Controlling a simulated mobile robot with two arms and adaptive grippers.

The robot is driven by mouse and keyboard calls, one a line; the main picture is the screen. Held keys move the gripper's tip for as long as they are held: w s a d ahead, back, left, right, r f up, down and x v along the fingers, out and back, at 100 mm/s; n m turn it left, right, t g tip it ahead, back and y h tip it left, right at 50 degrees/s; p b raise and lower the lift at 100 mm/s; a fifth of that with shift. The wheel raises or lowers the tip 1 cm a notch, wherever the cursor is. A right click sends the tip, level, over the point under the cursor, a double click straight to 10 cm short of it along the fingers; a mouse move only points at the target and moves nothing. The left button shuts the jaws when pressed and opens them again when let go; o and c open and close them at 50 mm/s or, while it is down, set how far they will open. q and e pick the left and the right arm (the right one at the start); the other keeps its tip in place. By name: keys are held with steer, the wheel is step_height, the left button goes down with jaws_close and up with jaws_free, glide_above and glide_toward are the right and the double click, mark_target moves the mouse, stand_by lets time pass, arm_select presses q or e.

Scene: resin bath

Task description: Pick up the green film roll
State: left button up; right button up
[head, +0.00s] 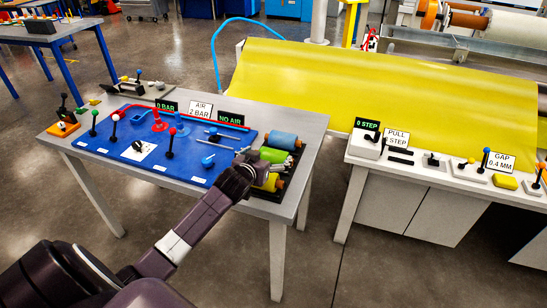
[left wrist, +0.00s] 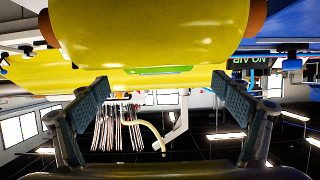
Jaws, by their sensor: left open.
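The green film roll (head: 273,155) lies on a black rack at the right end of the table, between a blue roll (head: 284,141) and a yellow roll (head: 268,181). My left gripper (head: 254,162) is over the rack's left side, by the green and yellow rolls, and partly hides them. In the left wrist view its two fingers (left wrist: 165,100) are wide apart with nothing between them. There the yellow roll (left wrist: 150,35), with brown core ends, fills the top; a thin green strip (left wrist: 160,70) shows below it. My right gripper is not in view.
A blue mat (head: 190,130) with levers, knobs and small tools covers the grey table (head: 290,207). Signs (head: 201,107) stand along its back edge. A white console (head: 430,165) with levers stands at right, before a wide yellow film sheet (head: 390,85). Floor shows between table and console.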

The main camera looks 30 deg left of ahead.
mark_target(272, 154)
arm_select(q)
steer(key=shift+x, duration=1.7)
steer(key=shift+d, duration=0.1)
steer(key=c, duration=1.4)
steer(key=shift+r, duration=0.1)
steer(key=shift+c, duration=0.6)
steer(key=shift+r, duration=0.1)
